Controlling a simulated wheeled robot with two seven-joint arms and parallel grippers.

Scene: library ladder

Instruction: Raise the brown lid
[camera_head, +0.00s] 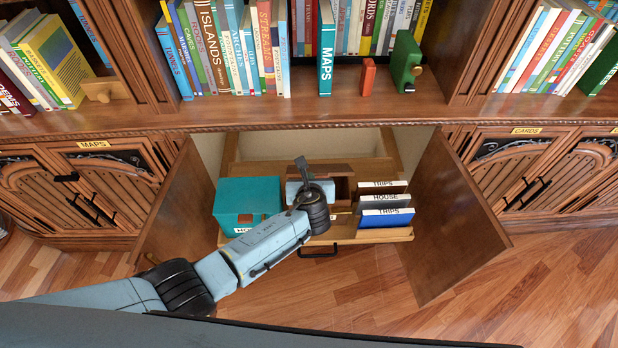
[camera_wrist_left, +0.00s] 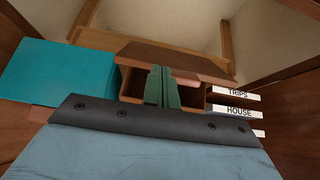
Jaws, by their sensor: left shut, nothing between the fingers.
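The brown lid (camera_head: 331,169) belongs to a brown box between a teal box (camera_head: 246,200) and a row of labelled folders (camera_head: 385,200), on a pulled-out tray in the open cabinet. In the left wrist view the lid (camera_wrist_left: 180,58) is tilted up at the back, and the box's dark inside (camera_wrist_left: 136,82) shows below it. My left gripper (camera_head: 302,170) is over the box. Its green fingers (camera_wrist_left: 161,72) are shut together with nothing between them, the tips close to the lid's underside or front edge. I cannot tell whether they touch it. My right gripper is not seen.
Two cabinet doors stand open, left (camera_head: 178,205) and right (camera_head: 455,220) of the tray (camera_head: 400,235). Above is a shelf edge (camera_head: 300,117) with books, a small red block (camera_head: 368,77) and a green one (camera_head: 405,62). The wooden floor (camera_head: 540,290) in front is clear.

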